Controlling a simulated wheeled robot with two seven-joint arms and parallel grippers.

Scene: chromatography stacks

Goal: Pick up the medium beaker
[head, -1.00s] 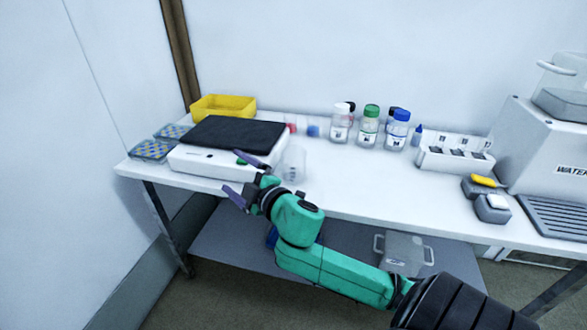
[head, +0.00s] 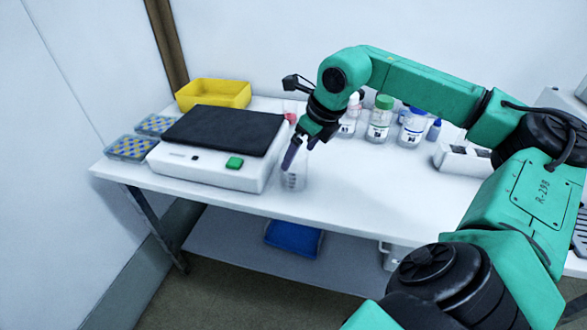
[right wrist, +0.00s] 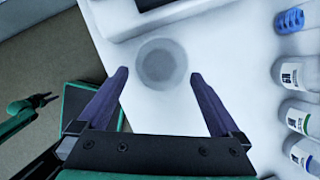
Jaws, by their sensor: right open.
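The medium beaker (head: 292,181) is clear and stands upright on the white bench, just right of the hotplate-like box. In the right wrist view the beaker (right wrist: 162,64) is seen from above as a grey round shape. My right gripper (head: 291,157) comes down from above at the beaker's top. In the right wrist view the right gripper (right wrist: 159,76) is open, with one purple finger to each side of the beaker and nothing held. A green arm end with a small dark gripper, apparently my left gripper (right wrist: 40,99), shows at the left of that view, too small to judge.
The white box with a black top (head: 228,131) stands close left of the beaker. Several capped bottles, including a green-capped one (head: 379,120), stand to the right. A yellow bin (head: 213,95) is at the back left. The bench's front edge (head: 250,208) is near the beaker.

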